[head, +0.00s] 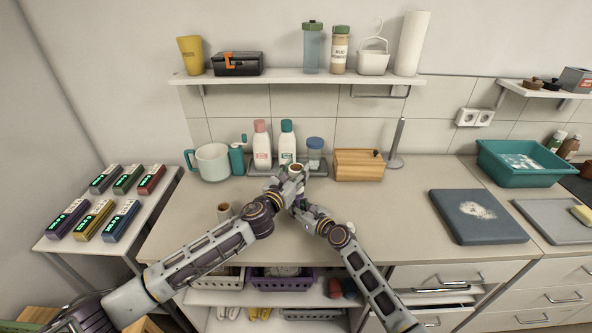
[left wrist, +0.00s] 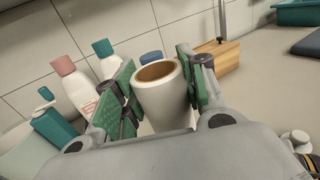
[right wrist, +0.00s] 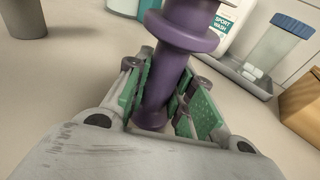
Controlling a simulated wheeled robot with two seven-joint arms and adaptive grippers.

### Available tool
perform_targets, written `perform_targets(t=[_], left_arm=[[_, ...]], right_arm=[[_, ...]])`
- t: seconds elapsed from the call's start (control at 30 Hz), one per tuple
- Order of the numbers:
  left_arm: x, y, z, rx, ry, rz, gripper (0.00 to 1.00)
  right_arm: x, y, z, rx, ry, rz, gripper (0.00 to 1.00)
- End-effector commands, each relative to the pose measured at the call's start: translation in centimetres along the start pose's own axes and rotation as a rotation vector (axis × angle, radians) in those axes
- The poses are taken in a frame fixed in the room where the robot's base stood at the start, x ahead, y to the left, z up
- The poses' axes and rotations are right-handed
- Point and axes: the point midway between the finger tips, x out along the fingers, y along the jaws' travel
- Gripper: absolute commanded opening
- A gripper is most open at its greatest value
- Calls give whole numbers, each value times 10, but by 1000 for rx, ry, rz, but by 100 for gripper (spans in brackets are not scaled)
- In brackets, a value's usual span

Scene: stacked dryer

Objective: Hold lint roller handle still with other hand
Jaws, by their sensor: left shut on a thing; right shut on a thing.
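The lint roller stands upright above the counter, between my two grippers. My left gripper (head: 294,172) is shut around its white roll (left wrist: 162,103), whose brown cardboard core opens upward. My right gripper (right wrist: 160,98) is lower and is shut on the purple lint roller handle (right wrist: 182,42), with green pads on both sides of the shaft. A purple flange sits above the right fingers. The handle is mostly hidden by my arms in the head view.
Behind are a pink-capped bottle (head: 262,143), a teal-capped bottle (head: 287,141), a blue-lidded jar (head: 315,152) and a wooden box (head: 358,164). The right-hand counter is clear up to a dark board (head: 478,216).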

Motion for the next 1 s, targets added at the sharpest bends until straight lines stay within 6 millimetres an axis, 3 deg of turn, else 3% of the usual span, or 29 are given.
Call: perform_targets(t=[0.67,0.7,0.9,1.0], left_arm=[[0,0,-12,1,0,-1,18],[0,0,-12,1,0,-1,43],[0,0,-12,0,0,-1,67],[0,0,-12,0,0,-1,67]], right_arm=[[0,0,0,0,0,0,0],[0,0,0,0,0,0,0],[0,0,0,0,0,0,0],[0,0,0,0,0,0,0]])
